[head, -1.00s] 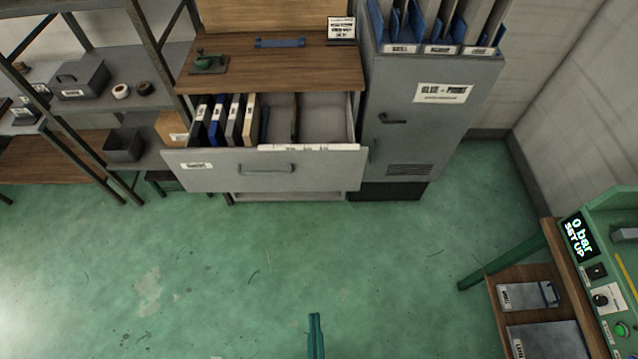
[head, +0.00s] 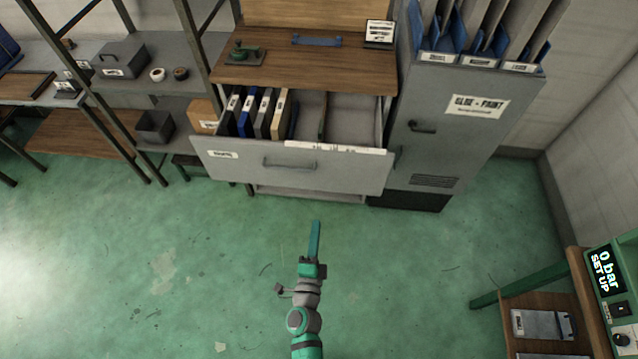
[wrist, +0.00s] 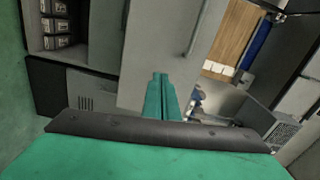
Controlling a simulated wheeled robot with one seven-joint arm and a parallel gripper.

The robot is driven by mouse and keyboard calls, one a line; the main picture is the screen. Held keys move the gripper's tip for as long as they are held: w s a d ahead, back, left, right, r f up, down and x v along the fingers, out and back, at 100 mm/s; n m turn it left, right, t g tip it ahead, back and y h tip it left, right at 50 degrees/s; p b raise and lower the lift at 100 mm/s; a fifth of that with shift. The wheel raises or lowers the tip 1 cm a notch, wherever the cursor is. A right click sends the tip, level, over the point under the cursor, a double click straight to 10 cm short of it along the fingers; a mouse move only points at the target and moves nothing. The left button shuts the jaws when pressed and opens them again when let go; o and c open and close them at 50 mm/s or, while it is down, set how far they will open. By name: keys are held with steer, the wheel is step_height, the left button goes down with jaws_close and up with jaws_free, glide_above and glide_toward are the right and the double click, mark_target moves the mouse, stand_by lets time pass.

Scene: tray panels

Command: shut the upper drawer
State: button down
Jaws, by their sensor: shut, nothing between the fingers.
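The upper drawer (head: 343,172) is a grey drawer under a wooden top, pulled out, with a bar handle on its front (head: 290,164). Several binders (head: 258,113) stand in its left part. A drawer front also shows in the wrist view (wrist: 140,45), ahead of the fingers. My gripper (head: 315,224) is shut and empty. In the head view it appears below the drawer front, over the green floor, and looks apart from it. In the wrist view its green fingers (wrist: 161,76) lie together, overlapping the view of the drawer front; I cannot tell the exact gap.
A grey cabinet (head: 440,140) stands right of the drawer unit, with files on top. Shelves with boxes (head: 120,60) stand at left. A green-framed bench with a panel (head: 606,270) is at lower right. The floor (head: 220,260) in front is clear.

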mark_target(320, 175)
steer(key=shift+m, duration=0.7)
steer(key=w, duration=1.6)
steer(key=shift+w+a+f, duration=0.15)
steer(key=shift+w+a, duration=0.1)
steer(key=shift+w, duration=0.05)
